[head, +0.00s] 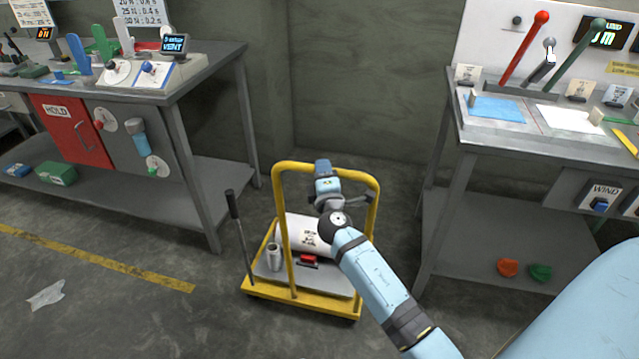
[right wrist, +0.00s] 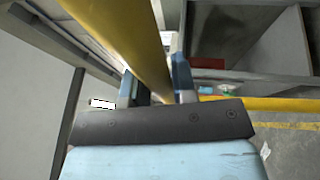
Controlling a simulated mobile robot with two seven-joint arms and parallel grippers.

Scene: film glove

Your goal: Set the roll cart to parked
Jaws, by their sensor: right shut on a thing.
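The roll cart (head: 262,291) is a low yellow-framed cart with a grey deck. It stands on the floor between the two benches. Its yellow handle (head: 283,220) is an upright hoop. My right gripper (head: 326,172) is at the top bar of the hoop, and the arm reaches over the cart from the lower right. In the right wrist view the gripper (right wrist: 158,92) is shut on the yellow bar (right wrist: 125,35), which passes between its fingers. A black lever (head: 238,232) rises at the cart's left side. My left gripper is not in view.
On the cart deck are a white roll (head: 303,235), a grey cylinder (head: 273,257) and a small red part (head: 309,261). A left bench (head: 205,75) and right bench (head: 480,135) flank the cart. A yellow floor line (head: 100,260) and a crumpled scrap (head: 46,295) lie left.

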